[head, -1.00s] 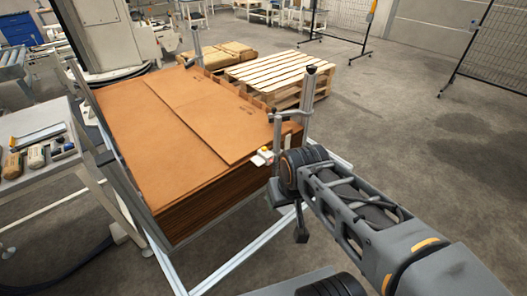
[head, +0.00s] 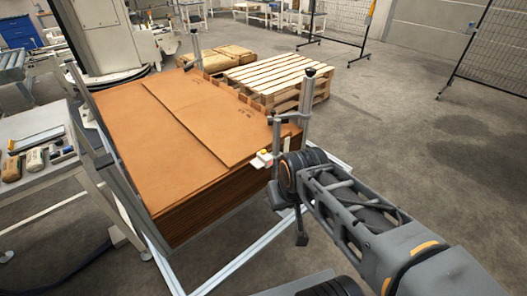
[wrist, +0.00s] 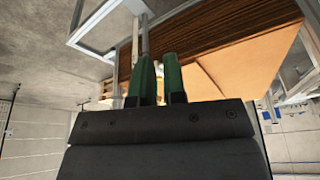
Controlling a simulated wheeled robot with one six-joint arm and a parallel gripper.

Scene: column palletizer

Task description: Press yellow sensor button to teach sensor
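A small white sensor (head: 258,162) with a yellow button (head: 264,153) is mounted on the metal post (head: 306,108) at the near right corner of the cardboard stack. I cannot clearly make out the button in the wrist view.
The cardboard stack (head: 180,130) sits in a metal frame (head: 243,258). Wooden pallets (head: 280,75) stand behind it. A side table (head: 40,190) with tools is at the left. Grey floor (head: 420,150) is clear at the right. A mesh fence (head: 490,50) stands farther back.

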